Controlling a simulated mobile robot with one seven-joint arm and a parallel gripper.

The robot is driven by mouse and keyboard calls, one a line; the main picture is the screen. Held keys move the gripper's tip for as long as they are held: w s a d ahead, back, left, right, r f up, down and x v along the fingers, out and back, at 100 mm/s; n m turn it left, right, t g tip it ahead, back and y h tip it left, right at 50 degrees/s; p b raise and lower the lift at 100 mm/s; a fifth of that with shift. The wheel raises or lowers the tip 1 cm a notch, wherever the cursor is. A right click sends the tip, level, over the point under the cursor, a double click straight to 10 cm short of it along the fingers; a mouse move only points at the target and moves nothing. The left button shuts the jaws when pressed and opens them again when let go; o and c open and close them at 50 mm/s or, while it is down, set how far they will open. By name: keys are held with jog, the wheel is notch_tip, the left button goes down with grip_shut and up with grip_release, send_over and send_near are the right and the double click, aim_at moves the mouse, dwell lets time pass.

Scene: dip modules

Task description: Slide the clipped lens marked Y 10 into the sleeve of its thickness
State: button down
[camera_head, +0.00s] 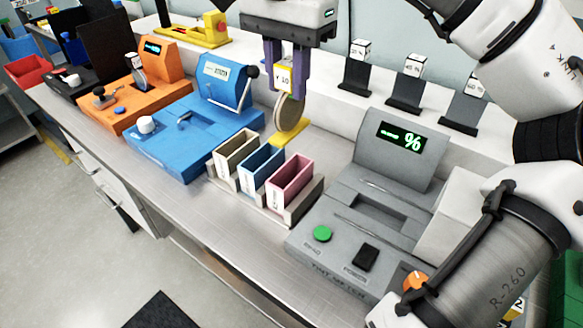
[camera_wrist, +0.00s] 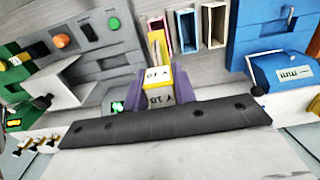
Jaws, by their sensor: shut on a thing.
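My gripper (camera_head: 287,72) is shut on the clip of the lens marked Y 10 (camera_head: 283,78), a white and yellow block. The round lens (camera_head: 289,112) hangs below it, seen nearly edge-on above the bench. In the wrist view the clip (camera_wrist: 160,85) sits between the purple fingers. Three sleeves stand in a light rack to the front left of the lens: an olive one (camera_head: 236,155), a blue one (camera_head: 261,169) and a pink one (camera_head: 290,186). The lens is apart from them. Their thickness labels are too small to read.
A yellow stand (camera_head: 288,134) is on the bench just below the lens. A grey tint meter (camera_head: 365,215) stands right of the rack, and a blue gauge (camera_head: 190,130) stands left. Several black holders with white-tagged clips (camera_head: 407,92) line the back ledge.

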aim_at(288, 131)
notch_tip(288, 131, down, 15)
jog(key=shift+p, duration=0.35)
jog(key=shift+f, duration=0.1)
jog(key=shift+f, duration=0.2)
jog(key=c, duration=1.1)
grip_release()
jog(key=shift+r, duration=0.1)
jog(key=shift+c, duration=0.2)
jog(key=shift+r, duration=0.1)
notch_tip(288, 131, up, 12)
jog(key=shift+r, duration=0.1)
